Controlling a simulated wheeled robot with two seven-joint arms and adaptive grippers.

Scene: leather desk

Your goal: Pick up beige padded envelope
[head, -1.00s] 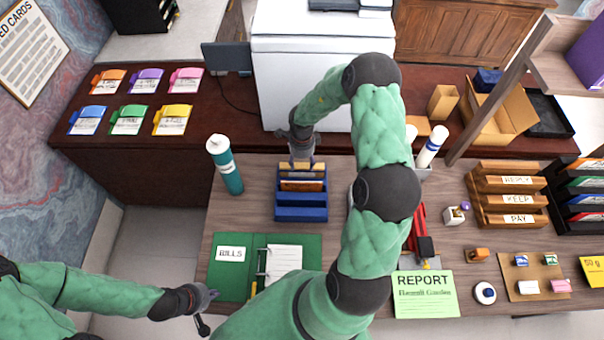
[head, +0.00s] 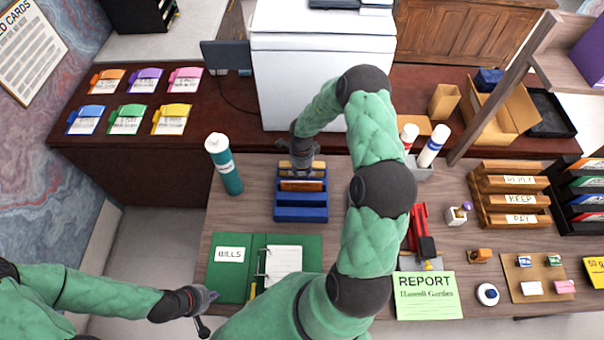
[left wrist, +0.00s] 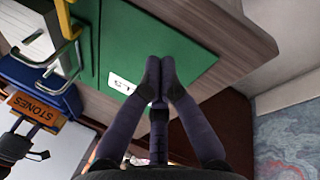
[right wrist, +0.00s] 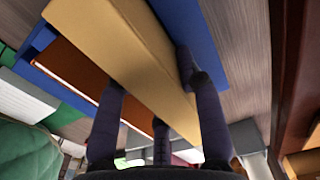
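The beige padded envelope (head: 314,168) stands in the rear slot of the blue rack (head: 301,214), partly covered by my right gripper. In the right wrist view the envelope (right wrist: 128,58) runs diagonally between the two fingers. My right gripper (head: 302,165) is at its top edge, fingers spread, one on each side. In the right wrist view the fingertips (right wrist: 150,72) are partly hidden by or close against the envelope; contact is unclear. My left gripper (head: 213,296) is away at the lower left, with its fingertips together and empty in the left wrist view (left wrist: 160,62).
An orange-brown item (head: 301,185) stands just in front of the envelope in the rack. A teal bottle (head: 224,165) stands to the left. A green binder (head: 232,275) lies in front, and a white box-shaped unit (head: 300,85) rises behind.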

